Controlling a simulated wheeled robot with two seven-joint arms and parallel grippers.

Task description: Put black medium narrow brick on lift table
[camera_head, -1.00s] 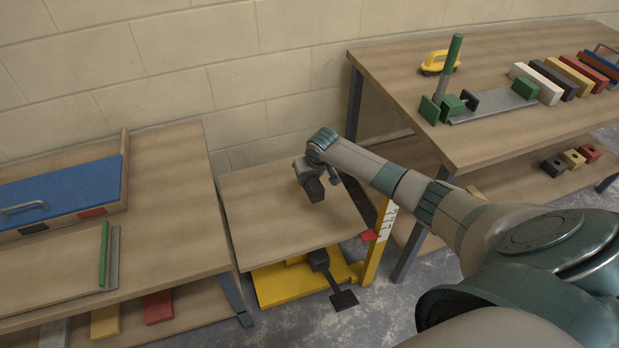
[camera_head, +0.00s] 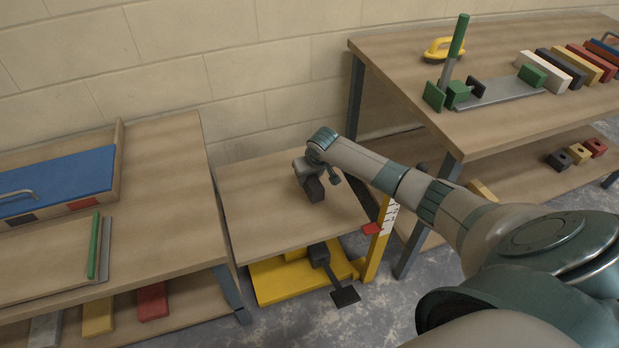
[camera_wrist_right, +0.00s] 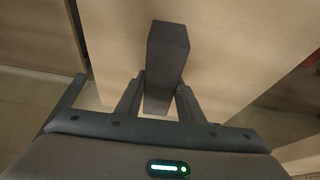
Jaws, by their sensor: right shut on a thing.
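The black medium narrow brick (camera_head: 314,190) is held in my right gripper (camera_head: 309,174) over the wooden top of the lift table (camera_head: 260,215). In the right wrist view the brick (camera_wrist_right: 167,60) stands out between the two fingers of the gripper (camera_wrist_right: 158,98), which are shut on it. The table top (camera_wrist_right: 225,50) lies behind the brick there. I cannot tell whether the brick touches the top. The lift table has a yellow base (camera_head: 290,280), a black pedal (camera_head: 345,296) and a yellow post with a scale. My left gripper is not in view.
A workbench (camera_head: 165,180) with a blue-lidded box (camera_head: 60,180) stands at the left. Another bench (camera_head: 420,105) at the right bears a green clamping tool (camera_head: 455,70) and several coloured bricks (camera_head: 580,70). The lift table top around my gripper is clear.

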